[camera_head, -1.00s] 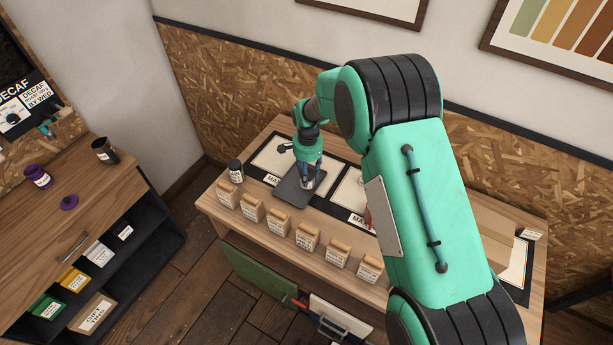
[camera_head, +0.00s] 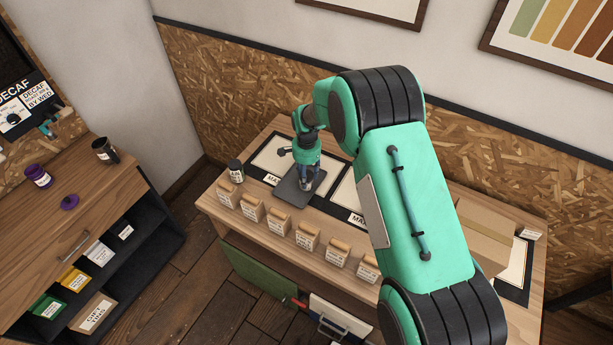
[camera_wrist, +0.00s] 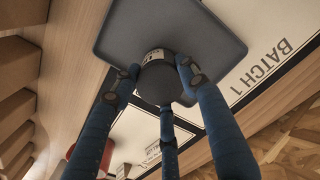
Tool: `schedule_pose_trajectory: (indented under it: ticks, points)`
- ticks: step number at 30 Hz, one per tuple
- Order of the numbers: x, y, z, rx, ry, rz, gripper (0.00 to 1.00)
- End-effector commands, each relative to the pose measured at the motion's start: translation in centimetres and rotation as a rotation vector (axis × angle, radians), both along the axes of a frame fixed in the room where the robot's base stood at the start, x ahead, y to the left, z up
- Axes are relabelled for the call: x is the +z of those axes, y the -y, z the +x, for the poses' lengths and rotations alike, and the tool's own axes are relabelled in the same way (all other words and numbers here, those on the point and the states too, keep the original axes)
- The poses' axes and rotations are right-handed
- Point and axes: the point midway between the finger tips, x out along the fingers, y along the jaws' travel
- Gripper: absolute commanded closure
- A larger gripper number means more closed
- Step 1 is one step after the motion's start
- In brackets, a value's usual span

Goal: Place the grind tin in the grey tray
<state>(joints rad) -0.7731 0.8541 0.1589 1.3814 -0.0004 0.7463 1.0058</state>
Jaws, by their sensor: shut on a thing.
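The grey tray (camera_head: 286,198) lies on the wooden bench, and it fills the top of the wrist view (camera_wrist: 222,42). My gripper (camera_head: 307,184) is over the tray in the head view. In the wrist view its blue fingers (camera_wrist: 157,80) are closed around the grind tin (camera_wrist: 158,88), a small dark round tin with a pale label at its far side. The tin overlaps the tray's near part in that view. I cannot tell whether its base touches the tray. In the head view the tin is mostly hidden by the fingers.
Several brown bags (camera_head: 307,236) line the bench's front edge. Framed mats (camera_head: 285,155) lie behind the tray, and a cardboard box (camera_head: 475,232) stands at the right. A side counter (camera_head: 95,215) is at the left.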

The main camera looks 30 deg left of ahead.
Motion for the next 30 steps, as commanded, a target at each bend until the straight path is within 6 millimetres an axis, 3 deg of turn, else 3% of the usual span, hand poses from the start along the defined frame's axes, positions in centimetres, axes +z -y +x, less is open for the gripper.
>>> schedule_pose_trajectory:
  ticks: [14, 15, 17, 30]
  points:
    - [-0.54, -0.03, 0.03, 0.0, 0.001, 0.001, 0.84]
    - [-0.5, -0.03, 0.03, 0.0, 0.001, 0.001, 0.51]
    - [-0.47, -0.03, 0.03, 0.0, 0.001, 0.001, 0.39]
    - [-0.15, -0.03, 0.03, 0.0, 0.001, 0.001, 0.38]
